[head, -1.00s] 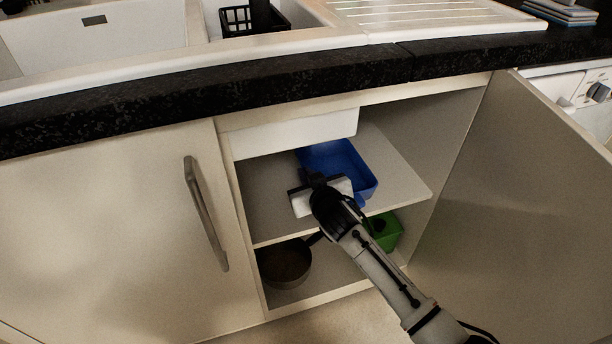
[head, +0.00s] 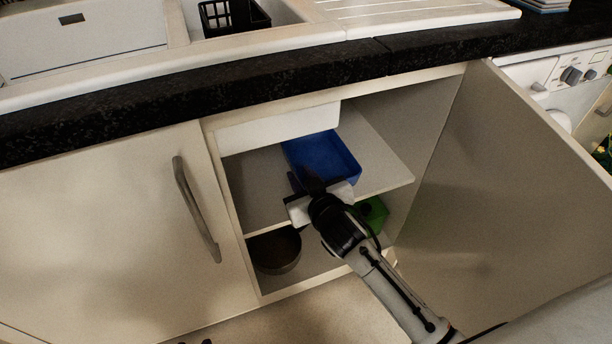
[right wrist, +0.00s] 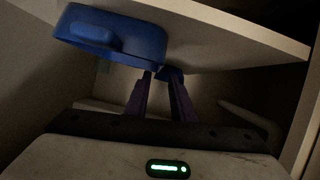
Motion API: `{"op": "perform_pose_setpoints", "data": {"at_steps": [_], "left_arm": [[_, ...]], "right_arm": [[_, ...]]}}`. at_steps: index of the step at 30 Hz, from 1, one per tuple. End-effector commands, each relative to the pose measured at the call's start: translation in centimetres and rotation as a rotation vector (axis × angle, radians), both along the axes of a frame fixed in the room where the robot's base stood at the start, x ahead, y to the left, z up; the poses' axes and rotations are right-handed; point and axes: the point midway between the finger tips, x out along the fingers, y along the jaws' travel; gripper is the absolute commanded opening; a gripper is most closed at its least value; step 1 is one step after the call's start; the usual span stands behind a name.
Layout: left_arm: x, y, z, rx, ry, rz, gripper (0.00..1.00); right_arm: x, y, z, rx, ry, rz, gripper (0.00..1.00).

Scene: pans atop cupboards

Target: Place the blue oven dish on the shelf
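The blue oven dish (head: 325,156) rests on the middle shelf (head: 386,172) of the open cupboard, and its near right corner is close to the shelf's front edge. My right gripper (head: 312,180) is just in front of the dish, at the shelf's front. In the right wrist view, the dish (right wrist: 110,35) is at the upper left, beyond the fingers. The two fingers (right wrist: 160,78) stand apart with a gap between them. A bit of blue shows right by the fingertips, so I cannot tell whether they touch the dish. My left gripper is not in view.
A dark pan (head: 276,250) and a green container (head: 371,214) are on the cupboard floor below. The open door (head: 500,170) stands to the right, and a closed door (head: 110,230) is to the left. The sink and dark worktop (head: 300,77) are above.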

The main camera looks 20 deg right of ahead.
Motion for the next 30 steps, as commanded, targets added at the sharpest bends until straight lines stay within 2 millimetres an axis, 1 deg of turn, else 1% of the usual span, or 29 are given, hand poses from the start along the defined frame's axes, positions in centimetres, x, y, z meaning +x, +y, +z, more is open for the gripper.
{"op": "perform_pose_setpoints", "data": {"at_steps": [1, 3, 7, 9, 11, 14, 15, 17, 18, 21, 22, 24, 26, 28, 30], "left_arm": [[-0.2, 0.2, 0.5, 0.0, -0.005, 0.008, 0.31], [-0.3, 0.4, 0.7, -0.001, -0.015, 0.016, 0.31], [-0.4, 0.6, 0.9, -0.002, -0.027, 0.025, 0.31], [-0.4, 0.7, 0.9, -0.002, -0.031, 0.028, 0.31], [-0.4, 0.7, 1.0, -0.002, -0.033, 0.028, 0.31], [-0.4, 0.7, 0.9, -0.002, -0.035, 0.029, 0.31], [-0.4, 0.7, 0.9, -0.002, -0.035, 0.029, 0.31], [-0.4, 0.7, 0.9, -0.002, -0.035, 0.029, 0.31], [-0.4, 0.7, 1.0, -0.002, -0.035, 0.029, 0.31], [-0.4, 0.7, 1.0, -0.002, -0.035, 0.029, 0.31], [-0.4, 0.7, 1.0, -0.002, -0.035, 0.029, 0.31], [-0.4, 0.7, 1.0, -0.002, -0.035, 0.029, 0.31], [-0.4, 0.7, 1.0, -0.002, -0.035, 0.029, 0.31], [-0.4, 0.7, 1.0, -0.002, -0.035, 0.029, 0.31], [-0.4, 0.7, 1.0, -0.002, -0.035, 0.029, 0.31]], "right_arm": [[-1.0, 0.0, 0.6, 0.001, 0.001, -0.001, 0.22], [-2.0, 0.0, 1.0, 0.002, 0.001, -0.001, 0.22], [-3.2, 0.0, 1.4, 0.002, 0.0, -0.001, 0.22], [-3.9, 0.1, 1.2, 0.004, 0.008, 0.003, 0.22], [-5.3, 0.2, 0.2, 0.014, 0.03, 0.012, 0.22], [-9.3, 0.8, -2.4, 0.051, 0.099, 0.046, 0.22], [-11.5, 1.1, -3.5, 0.071, 0.133, 0.063, 0.22], [-14.8, 1.6, -4.9, 0.106, 0.183, 0.09, 0.22], [-17.0, 1.9, -5.6, 0.128, 0.214, 0.107, 0.22], [-21.9, 2.6, -6.6, 0.182, 0.277, 0.143, 0.22], [-23.1, 2.8, -6.8, 0.195, 0.292, 0.151, 0.22], [-25.3, 3.1, -6.9, 0.221, 0.32, 0.166, 0.22], [-26.5, 3.3, -6.9, 0.238, 0.335, 0.173, 0.22], [-27.3, 3.5, -6.9, 0.247, 0.342, 0.18, 0.22], [-27.5, 3.5, -6.8, 0.251, 0.345, 0.182, 0.22]]}}
